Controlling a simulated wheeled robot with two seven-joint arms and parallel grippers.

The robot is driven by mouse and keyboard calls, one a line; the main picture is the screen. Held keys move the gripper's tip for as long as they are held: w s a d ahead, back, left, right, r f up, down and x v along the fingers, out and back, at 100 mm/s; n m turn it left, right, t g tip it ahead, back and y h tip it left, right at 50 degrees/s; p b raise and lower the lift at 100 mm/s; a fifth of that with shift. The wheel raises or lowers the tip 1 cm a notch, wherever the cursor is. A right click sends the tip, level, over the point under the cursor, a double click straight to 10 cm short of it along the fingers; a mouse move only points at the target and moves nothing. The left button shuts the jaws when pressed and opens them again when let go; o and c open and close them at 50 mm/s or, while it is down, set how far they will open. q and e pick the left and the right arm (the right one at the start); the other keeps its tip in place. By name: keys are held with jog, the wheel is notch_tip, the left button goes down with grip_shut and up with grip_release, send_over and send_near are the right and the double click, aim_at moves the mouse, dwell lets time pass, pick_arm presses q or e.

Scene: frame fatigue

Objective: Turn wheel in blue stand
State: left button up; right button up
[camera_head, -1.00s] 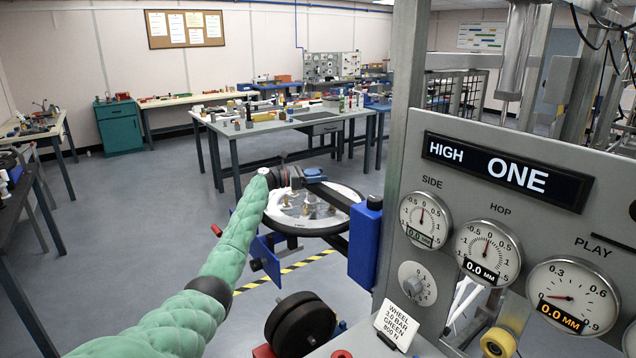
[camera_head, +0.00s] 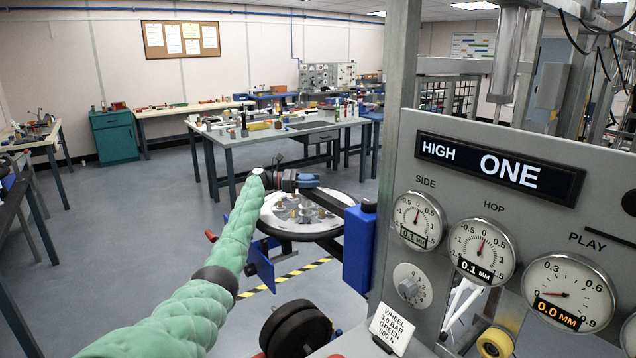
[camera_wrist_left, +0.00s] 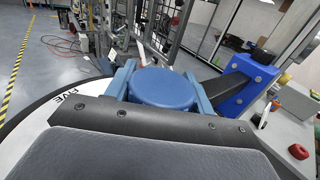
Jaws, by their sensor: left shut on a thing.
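The wheel (camera_head: 284,223) is a white disc with a dark rim and metal fittings on its face. It lies nearly flat beside the blue stand (camera_head: 359,247), left of the gauge panel. In the left wrist view the wheel's white face (camera_wrist_left: 38,122) carries the word FIVE. My left gripper (camera_head: 308,181) is above the wheel, at a round blue knob. In the left wrist view my left gripper (camera_wrist_left: 160,92) has its blue fingers shut on the sides of the blue knob (camera_wrist_left: 162,88). The knob's underside is hidden. My right gripper is not in view.
The gauge panel (camera_head: 470,215) reads HIGH ONE, with HOP at 0.1 mm and PLAY at 0.0 mm. Black discs (camera_head: 297,328) stand below the wheel. A card (camera_head: 391,329) reads WHEEL 3.0 BAR GREEN 800 N. Open floor lies left of my arm.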

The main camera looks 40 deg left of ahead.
pick_arm(q)
jog(key=o, duration=1.4)
jog(key=shift+c, duration=0.2)
jog(key=shift+s+a, duration=0.3)
jog(key=shift+a, duration=0.1)
jog(key=v, duration=0.6)
jog(key=shift+s+a, duration=0.2)
jog(key=shift+a, duration=0.1)
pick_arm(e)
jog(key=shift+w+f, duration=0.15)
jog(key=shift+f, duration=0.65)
pick_arm(q)
jog(key=shift+f, duration=0.1)
